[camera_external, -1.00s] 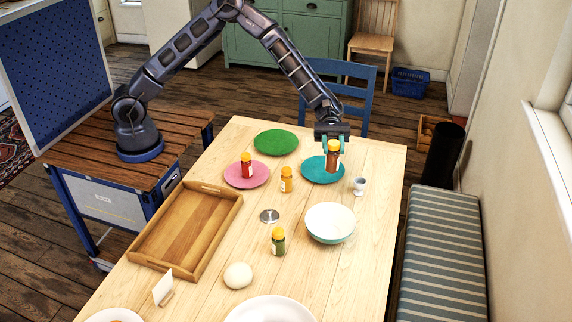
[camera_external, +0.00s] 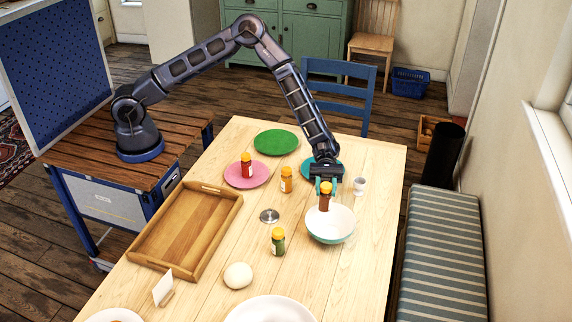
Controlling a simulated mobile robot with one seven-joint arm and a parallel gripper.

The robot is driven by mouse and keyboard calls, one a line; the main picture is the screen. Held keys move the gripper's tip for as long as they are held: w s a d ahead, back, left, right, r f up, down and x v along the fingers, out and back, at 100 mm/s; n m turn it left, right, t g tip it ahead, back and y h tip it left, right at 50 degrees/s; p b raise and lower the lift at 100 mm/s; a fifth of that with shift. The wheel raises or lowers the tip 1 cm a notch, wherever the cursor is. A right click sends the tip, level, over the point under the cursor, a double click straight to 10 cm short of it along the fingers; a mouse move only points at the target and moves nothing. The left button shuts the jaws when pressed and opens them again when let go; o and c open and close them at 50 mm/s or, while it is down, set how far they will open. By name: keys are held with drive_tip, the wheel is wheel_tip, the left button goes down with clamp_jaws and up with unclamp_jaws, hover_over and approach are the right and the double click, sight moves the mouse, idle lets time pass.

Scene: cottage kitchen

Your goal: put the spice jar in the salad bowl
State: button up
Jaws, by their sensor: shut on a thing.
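My gripper (camera_external: 326,185) is shut on a spice jar (camera_external: 324,202) with an orange cap and brown-red contents. It holds the jar upright over the left back part of the salad bowl (camera_external: 335,228), which is white inside and teal outside. I cannot tell whether the jar touches the bowl. Three other capped jars stand apart: a red one (camera_external: 246,166) on the pink plate (camera_external: 238,182), an orange one (camera_external: 286,180) on the table, and a green one (camera_external: 278,242) left of the bowl.
An egg cup (camera_external: 360,185) stands close behind the bowl to the right. A teal plate (camera_external: 309,172) is partly hidden by my arm. A metal lid (camera_external: 269,216), a dough ball (camera_external: 238,276) and a wooden tray (camera_external: 235,207) lie left. The table right of the bowl is clear.

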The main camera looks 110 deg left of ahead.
sight(325, 202)
drive_tip(key=shift+f, duration=2.6)
drive_tip(key=shift+f, duration=0.4)
drive_tip(key=o, duration=1)
